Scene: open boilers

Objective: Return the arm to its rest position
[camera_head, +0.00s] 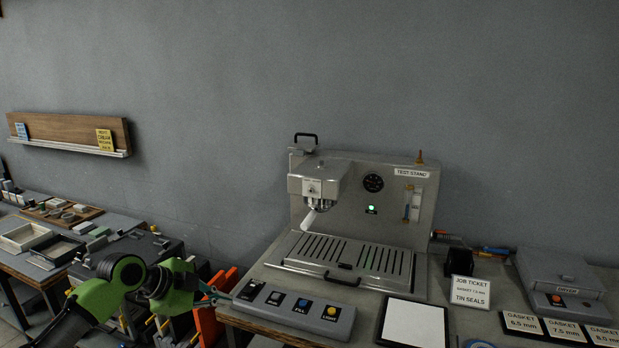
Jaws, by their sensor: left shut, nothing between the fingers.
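My left arm (103,296), green and black, comes in from the lower left. Its gripper (218,295) is shut and empty, at the left end of the grey button panel (296,309) on the bench's front edge. I cannot tell whether the fingertips touch the panel. The test stand (370,205), a grey machine with a lit green lamp and a slotted drip tray (350,258), stands behind and to the right of the gripper. My right gripper is not in view.
Orange panels (208,322) stand by the bench's left end, close to my left gripper. A side table (40,277) with trays is at the left. A white-topped pad (413,322), a job ticket sign (471,291) and a grey dryer-like box (560,283) occupy the bench's right.

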